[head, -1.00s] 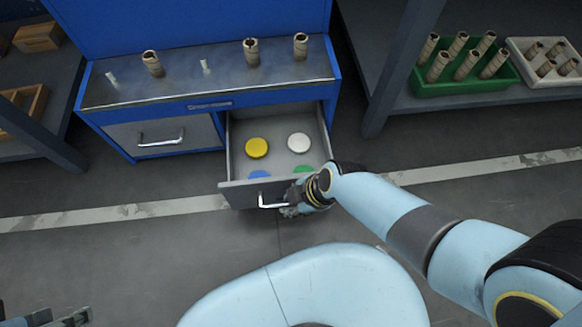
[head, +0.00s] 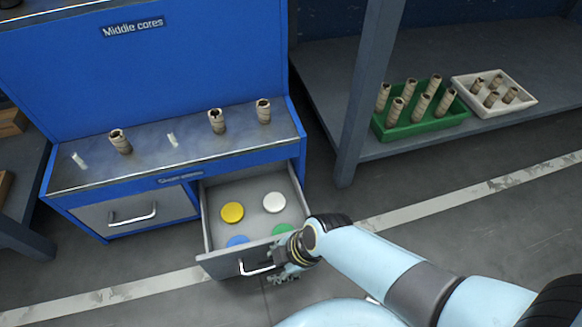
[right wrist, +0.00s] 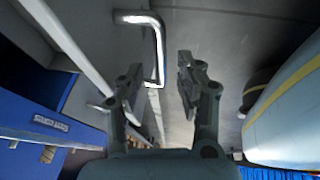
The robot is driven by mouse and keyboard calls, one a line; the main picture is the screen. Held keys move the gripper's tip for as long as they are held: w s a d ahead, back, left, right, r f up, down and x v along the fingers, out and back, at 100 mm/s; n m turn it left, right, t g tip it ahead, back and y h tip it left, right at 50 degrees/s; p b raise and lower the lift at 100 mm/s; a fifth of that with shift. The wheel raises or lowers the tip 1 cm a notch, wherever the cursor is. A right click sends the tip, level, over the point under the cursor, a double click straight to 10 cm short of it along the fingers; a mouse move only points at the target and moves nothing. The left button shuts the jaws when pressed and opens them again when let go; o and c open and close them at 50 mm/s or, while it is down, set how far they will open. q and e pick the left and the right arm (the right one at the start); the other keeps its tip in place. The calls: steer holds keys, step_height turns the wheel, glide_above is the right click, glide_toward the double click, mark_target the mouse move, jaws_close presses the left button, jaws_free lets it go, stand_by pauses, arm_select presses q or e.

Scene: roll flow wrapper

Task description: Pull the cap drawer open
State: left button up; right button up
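The cap drawer (head: 222,265) stands pulled out from the blue cabinet's right side. Inside lie a yellow cap (head: 232,212), a white cap (head: 274,202), a blue cap (head: 237,241) and a green cap (head: 283,229), the last two partly hidden by the drawer front. Its bar handle (head: 258,269) is on the front and also shows in the right wrist view (right wrist: 158,45). My right gripper (head: 284,277) is at the handle's right end. In the right wrist view its fingers (right wrist: 160,85) are apart, with the handle's end near the left finger; contact is unclear. My left gripper is out of view.
A closed drawer (head: 120,217) is left of the open one. Several brown cores, such as one core (head: 120,142), stand on the cabinet top. A green tray (head: 420,125) and a white tray (head: 525,97) of cores sit on the right shelf. Floor in front is clear.

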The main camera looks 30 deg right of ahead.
steer(key=v, duration=0.9)
steer(key=shift+r, duration=0.3)
steer(key=shift+s+d, duration=0.1)
steer(key=shift+s, duration=0.1)
